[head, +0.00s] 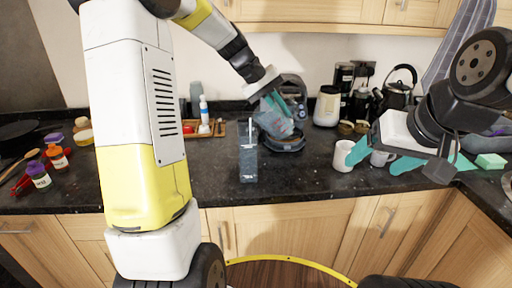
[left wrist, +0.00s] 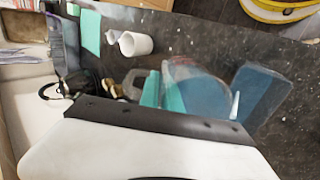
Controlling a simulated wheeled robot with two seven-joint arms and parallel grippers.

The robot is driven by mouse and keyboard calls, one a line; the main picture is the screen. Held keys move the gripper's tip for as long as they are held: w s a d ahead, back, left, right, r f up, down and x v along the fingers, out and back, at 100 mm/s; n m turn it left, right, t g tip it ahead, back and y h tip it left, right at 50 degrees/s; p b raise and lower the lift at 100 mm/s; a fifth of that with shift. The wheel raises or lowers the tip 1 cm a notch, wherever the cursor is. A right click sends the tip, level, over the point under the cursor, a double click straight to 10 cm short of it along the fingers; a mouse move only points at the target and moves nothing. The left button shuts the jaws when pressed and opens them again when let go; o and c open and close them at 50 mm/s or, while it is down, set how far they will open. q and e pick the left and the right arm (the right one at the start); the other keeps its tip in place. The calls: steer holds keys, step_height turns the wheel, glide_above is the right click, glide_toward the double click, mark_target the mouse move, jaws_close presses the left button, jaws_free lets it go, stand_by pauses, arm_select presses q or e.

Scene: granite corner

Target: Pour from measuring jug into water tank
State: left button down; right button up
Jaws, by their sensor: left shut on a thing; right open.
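The clear bluish measuring jug (head: 275,122) is held tilted above the counter, close to the right of the water tank. My left gripper (head: 283,104) is shut on it; the teal fingers partly cover it. The jug also shows in the left wrist view (left wrist: 205,95). The water tank (head: 248,160) is a tall, narrow, see-through grey-blue box standing upright on the counter. It also shows in the left wrist view (left wrist: 258,92), beside the jug. I cannot tell the liquid level in either.
A dark coffee machine (head: 290,88) stands behind the jug. A kettle (head: 398,94) and a cream appliance (head: 327,106) stand at the back. Bottles on a wooden tray (head: 217,131) are behind the tank.

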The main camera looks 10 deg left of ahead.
mark_target(274, 100)
arm_select(q)
steer(key=shift+a+r, duration=0.1)
steer(key=shift+r, duration=0.05)
stand_by(0.5)
steer(key=shift+r+h, duration=0.2)
steer(key=shift+h, duration=0.2)
steer(key=shift+s+a+r+t+h, duration=0.1)
steer(key=shift+a+r+t+h, duration=0.3)
steer(key=shift+h, duration=0.4)
stand_by(0.8)
steer(key=shift+s+a+r+h, duration=0.15)
steer(key=shift+r+h, duration=0.2)
steer(key=shift+h, duration=0.25)
stand_by(0.7)
steer(key=shift+a+r, duration=0.1)
steer(key=shift+r, duration=0.05)
steer(key=shift+h, duration=0.3)
steer(key=shift+a+r+t+h, duration=0.15)
steer(key=shift+t+h, duration=0.15)
stand_by(0.4)
